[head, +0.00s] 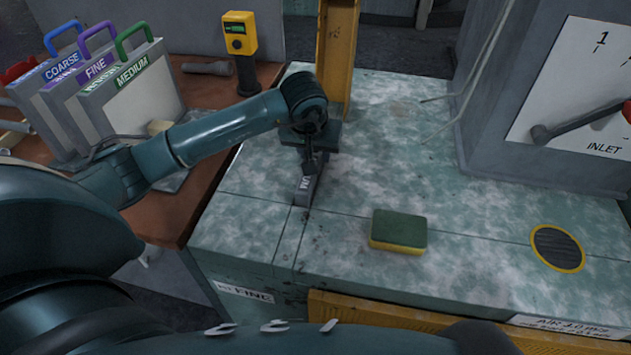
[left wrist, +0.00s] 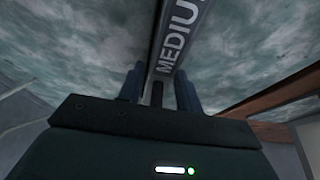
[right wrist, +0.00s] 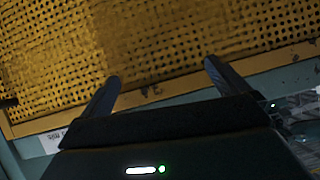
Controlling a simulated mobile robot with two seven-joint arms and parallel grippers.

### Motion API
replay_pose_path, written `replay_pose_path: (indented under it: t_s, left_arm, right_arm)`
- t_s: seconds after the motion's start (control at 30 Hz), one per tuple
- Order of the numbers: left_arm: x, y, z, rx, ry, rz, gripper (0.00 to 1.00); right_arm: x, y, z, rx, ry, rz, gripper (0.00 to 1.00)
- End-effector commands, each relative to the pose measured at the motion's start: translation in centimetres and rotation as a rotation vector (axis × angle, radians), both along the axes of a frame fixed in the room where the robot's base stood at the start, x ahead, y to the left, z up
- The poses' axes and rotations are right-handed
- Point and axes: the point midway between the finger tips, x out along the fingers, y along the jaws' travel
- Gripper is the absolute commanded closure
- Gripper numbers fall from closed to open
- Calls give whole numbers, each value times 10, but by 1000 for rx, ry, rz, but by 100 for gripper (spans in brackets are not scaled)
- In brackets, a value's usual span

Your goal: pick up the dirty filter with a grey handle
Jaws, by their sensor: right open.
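The grey bar of a filter (head: 304,190), marked with lettering, stands at a narrow slot line in the mottled bench top. In the left wrist view the bar (left wrist: 170,45) reads MEDIU before the frame cuts it off. My left gripper (head: 311,165) points down at the bar's far part. In the left wrist view its fingers (left wrist: 158,92) stand close on both sides of the bar, much nearer together than the right ones. The filter's body below is hidden. My right gripper (right wrist: 162,85) is open and empty, in front of a yellow perforated panel (right wrist: 170,45).
Filter cases marked COARSE (head: 62,66), FINE (head: 95,68) and MEDIUM (head: 130,75) stand at left. A yellow-and-green sponge (head: 398,231) lies right of the gripper. A yellow post (head: 338,60) rises behind it. A grey cabinet with an INLET dial (head: 585,90) stands at right.

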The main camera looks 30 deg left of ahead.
Motion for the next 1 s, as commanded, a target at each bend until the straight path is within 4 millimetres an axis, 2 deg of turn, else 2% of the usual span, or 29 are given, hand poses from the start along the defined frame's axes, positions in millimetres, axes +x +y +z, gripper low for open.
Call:
replay_pose_path:
  t_s: [0.07, 0.4, 1.0]
  left_arm:
    - [0, 0, 0, 0, 0, 0, 72]
    - [0, 0, 0, 0, 0, 0, 100]
    - [0, 0, 1, 0, -1, 0, 100]
  right_arm:
    - [0, 0, 0, -1, -1, 2, 0]
    - [0, 0, 1, -1, -4, 3, 0]
    - [1, 1, 2, 2, -5, 3, 0]
